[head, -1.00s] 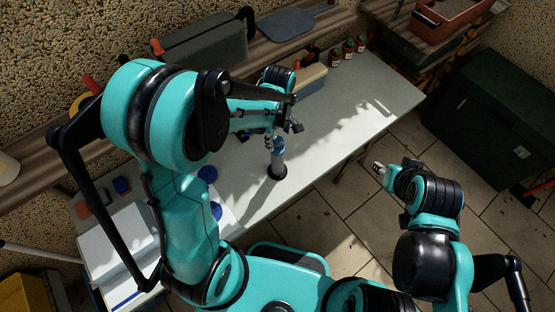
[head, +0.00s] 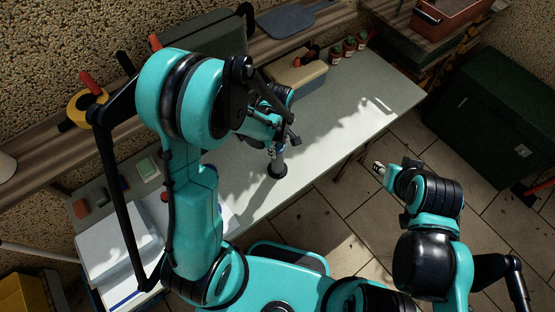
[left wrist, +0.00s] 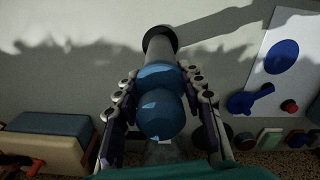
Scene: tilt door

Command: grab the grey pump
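The grey pump (head: 278,164) stands upright on the table near its front edge, with a black round foot; its upper part is hidden by my left gripper in the head view. In the left wrist view the pump (left wrist: 160,75) shows a blue rounded top, a grey barrel and the black foot. My left gripper (left wrist: 162,82) is open, with one finger on each side of the blue part; I cannot tell whether they touch it. My right gripper (head: 378,168) is over the floor, away from the pump; its fingers are too small to read.
The grey table (head: 340,110) is clear to the right of the pump. A beige and blue box (head: 298,76) and several red-brown jars (head: 349,46) stand at the back. A dark green chest (head: 495,120) stands right.

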